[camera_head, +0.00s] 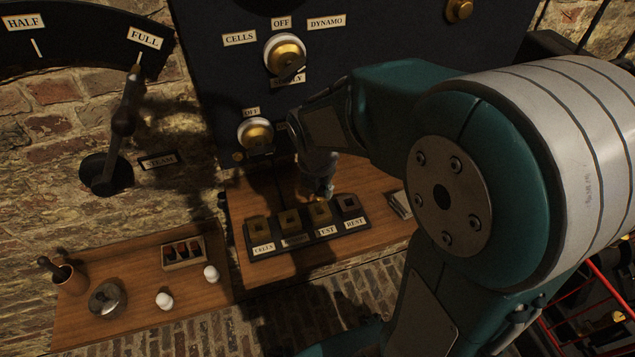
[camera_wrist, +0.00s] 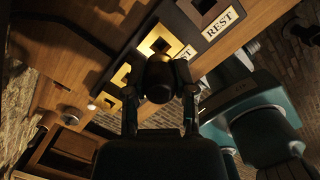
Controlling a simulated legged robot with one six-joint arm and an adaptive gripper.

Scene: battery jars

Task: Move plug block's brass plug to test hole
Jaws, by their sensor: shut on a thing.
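My gripper (camera_wrist: 158,105) is shut on the plug, whose dark round knob (camera_wrist: 158,80) shows between the two fingers in the wrist view. The plug's lower end is hidden there. In the head view my gripper (camera_head: 320,188) is just above the TEST block (camera_head: 319,212), with a small brass glint at its tip. The plug block (camera_head: 305,238) is a dark base with several square-holed blocks, labelled CELLS, TEST and REST, one label being shaded. The TEST block's square hole (camera_wrist: 161,43) looks open beyond the knob in the wrist view. I cannot tell whether the plug touches the block.
The dark panel (camera_head: 225,85) with brass knobs stands behind the wooden shelf (camera_head: 375,180).

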